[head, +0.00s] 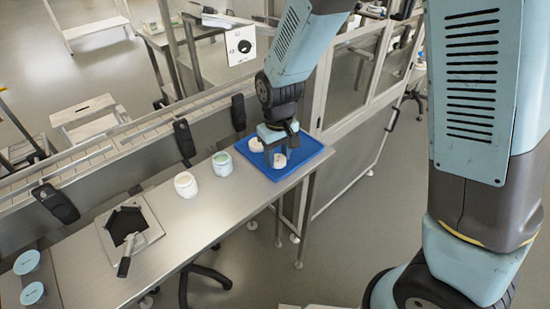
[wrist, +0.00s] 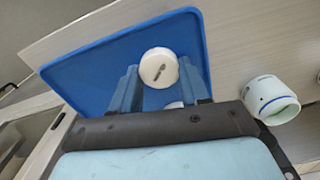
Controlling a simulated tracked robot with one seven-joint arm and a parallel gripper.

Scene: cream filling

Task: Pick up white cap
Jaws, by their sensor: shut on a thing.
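My gripper (head: 281,154) points down over the blue tray (head: 300,170) at the end of the table. In the wrist view, its two fingers (wrist: 160,78) are shut on a round white cap (wrist: 158,68), which has a small dark mark on its top. A white cap also shows at the fingers in the head view (head: 280,160). A second white piece (head: 256,145) lies on the tray to the left of the gripper in the head view. In the wrist view, a white piece (wrist: 173,105) is mostly hidden behind the gripper body.
A white jar (head: 186,185) and a pale green-white jar (head: 222,164) stand left of the tray. A square metal container (head: 108,241) with a dark opening and a handled tool is further left. Dark clamps line the conveyor rail behind.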

